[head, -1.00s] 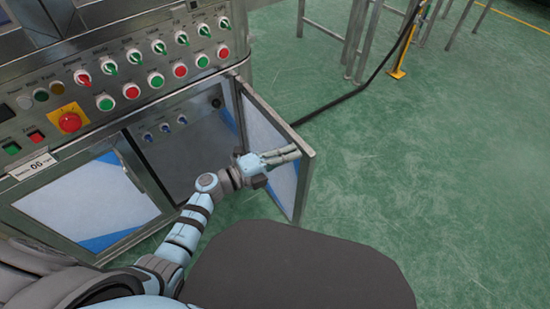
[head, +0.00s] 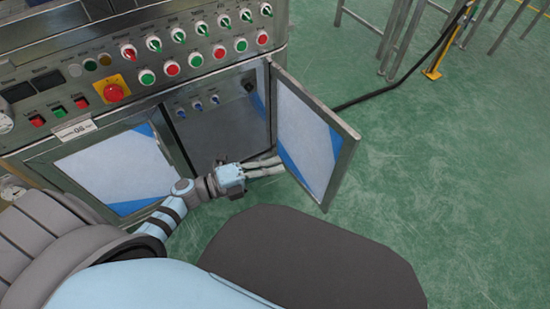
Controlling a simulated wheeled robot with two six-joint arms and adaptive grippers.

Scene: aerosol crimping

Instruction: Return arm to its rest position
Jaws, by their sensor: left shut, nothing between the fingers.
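My left arm reaches in from the lower left of the head view. My left gripper (head: 263,168) is shut and empty, its fingers pointing right. It is in front of the open compartment of the cabinet (head: 232,135), near the lower part of the open cabinet door (head: 312,135). I cannot tell whether the fingertips touch the door. The door stands swung out to the right, with a clear panel in a metal frame. My right gripper is not in view.
The control panel (head: 190,62) above carries several red and green buttons and switches, with a red emergency stop (head: 114,92) at left. A closed door (head: 105,165) is left of the opening. Green floor (head: 440,180) is clear to the right. A black cable (head: 400,90) runs behind.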

